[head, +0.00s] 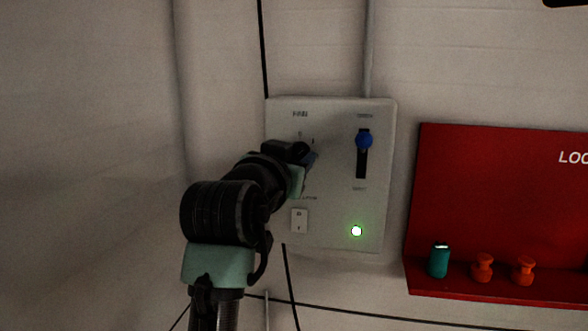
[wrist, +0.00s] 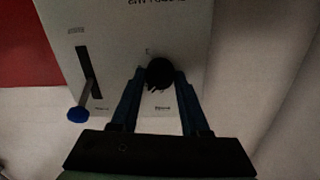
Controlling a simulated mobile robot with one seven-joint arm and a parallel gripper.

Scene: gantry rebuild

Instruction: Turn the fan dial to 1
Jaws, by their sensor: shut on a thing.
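The fan dial (wrist: 160,73) is a round black knob on the pale control panel (wrist: 112,28), seen upside down in the wrist view. My gripper (wrist: 157,78) is shut on the dial, with one blue finger on each side of it. In the head view my gripper (head: 307,160) is against the left half of the panel (head: 328,232) and hides the dial. A small mark shows by the dial in each view. Which number the dial points to cannot be read.
A blue-knobbed slider (head: 364,140) stands at the top of its slot, right of my gripper. Below are a white switch (head: 299,220) and a lit green lamp (head: 356,231). A red board (head: 490,210) with a ledge holding small items is at the right.

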